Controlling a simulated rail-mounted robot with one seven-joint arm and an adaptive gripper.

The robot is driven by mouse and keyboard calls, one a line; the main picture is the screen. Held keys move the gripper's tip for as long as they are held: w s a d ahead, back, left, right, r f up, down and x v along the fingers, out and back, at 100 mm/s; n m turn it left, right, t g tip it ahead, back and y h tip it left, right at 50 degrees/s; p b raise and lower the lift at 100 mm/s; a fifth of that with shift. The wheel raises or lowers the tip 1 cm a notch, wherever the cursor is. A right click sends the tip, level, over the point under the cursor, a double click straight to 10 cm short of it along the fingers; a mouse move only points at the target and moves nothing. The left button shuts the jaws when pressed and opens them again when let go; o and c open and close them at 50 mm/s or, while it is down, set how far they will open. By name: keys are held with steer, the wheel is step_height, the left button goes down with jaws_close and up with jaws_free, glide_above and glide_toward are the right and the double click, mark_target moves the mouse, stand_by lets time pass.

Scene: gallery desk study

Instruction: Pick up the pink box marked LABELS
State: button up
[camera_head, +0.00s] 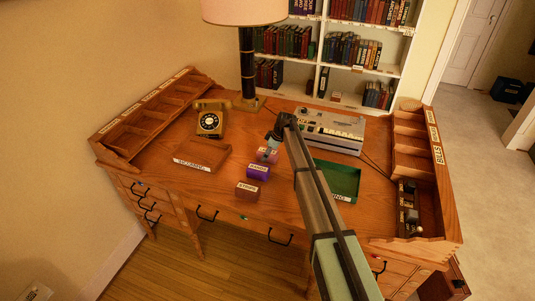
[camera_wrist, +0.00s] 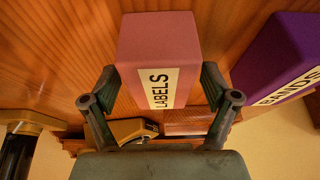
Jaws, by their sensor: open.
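The pink box marked LABELS (camera_wrist: 160,45) fills the upper middle of the wrist view, its label facing the camera. My gripper (camera_wrist: 160,86) is open, with one finger on each side of the box's near end; I cannot tell whether either finger touches it. In the head view the pink box (camera_head: 267,156) is on the desk, partly hidden by my gripper (camera_head: 271,143), which is right at it.
A purple BANDS box (camera_head: 257,173) is close beside the pink box, and a brown-red box (camera_head: 247,193) lies nearer the front. A brown tray (camera_head: 202,155), a rotary telephone (camera_head: 210,121), a typewriter-like machine (camera_head: 330,130) and a green tray (camera_head: 338,180) surround them.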

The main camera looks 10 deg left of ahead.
steer(key=c, duration=1.3)
steer(key=shift+r, duration=0.1)
